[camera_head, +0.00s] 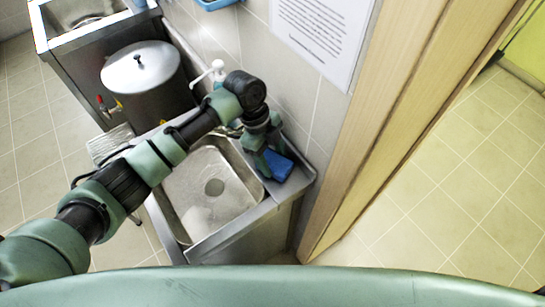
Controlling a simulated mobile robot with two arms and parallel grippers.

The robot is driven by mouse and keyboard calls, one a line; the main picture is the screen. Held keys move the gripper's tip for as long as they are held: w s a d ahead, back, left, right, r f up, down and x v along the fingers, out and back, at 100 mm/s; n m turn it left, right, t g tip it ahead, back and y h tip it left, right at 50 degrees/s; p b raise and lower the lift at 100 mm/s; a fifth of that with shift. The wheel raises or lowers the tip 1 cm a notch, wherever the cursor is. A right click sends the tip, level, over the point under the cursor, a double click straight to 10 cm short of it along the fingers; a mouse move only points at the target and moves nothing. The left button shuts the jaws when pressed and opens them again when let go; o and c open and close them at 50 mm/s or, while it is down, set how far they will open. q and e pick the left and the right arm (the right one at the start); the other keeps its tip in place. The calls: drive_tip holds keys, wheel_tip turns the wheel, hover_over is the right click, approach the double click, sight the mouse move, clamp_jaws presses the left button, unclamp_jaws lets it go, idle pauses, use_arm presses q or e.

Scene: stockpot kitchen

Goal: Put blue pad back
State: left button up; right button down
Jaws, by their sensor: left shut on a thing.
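The blue pad (278,166) is at the back right rim of the metal sink (255,212), close to the tiled wall. My left gripper (268,162) points down at the right side of the sink and is shut on the blue pad. Its fingers hide part of the pad, and I cannot tell whether the pad touches the rim. My left arm crosses above the sink from the left. My right gripper is not in view.
A lidded stockpot (142,70) with a tap stands behind the sink at the left. A white pump bottle (217,72) is by the wall. A wooden door frame (400,110) rises close to the sink's right. Tiled floor (440,200) lies beyond it.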

use_arm(q)
drive_tip(key=o, duration=1.1)
drive_tip(key=shift+s+f, duration=0.1)
drive_tip(key=shift+f, duration=0.05)
drive_tip(key=shift+o, duration=0.5)
drive_tip(key=b+v, duration=0.2)
drive_tip(key=v, duration=1)
drive_tip(key=shift+w+b, duration=0.2)
drive_tip(key=shift+b, duration=0.2)
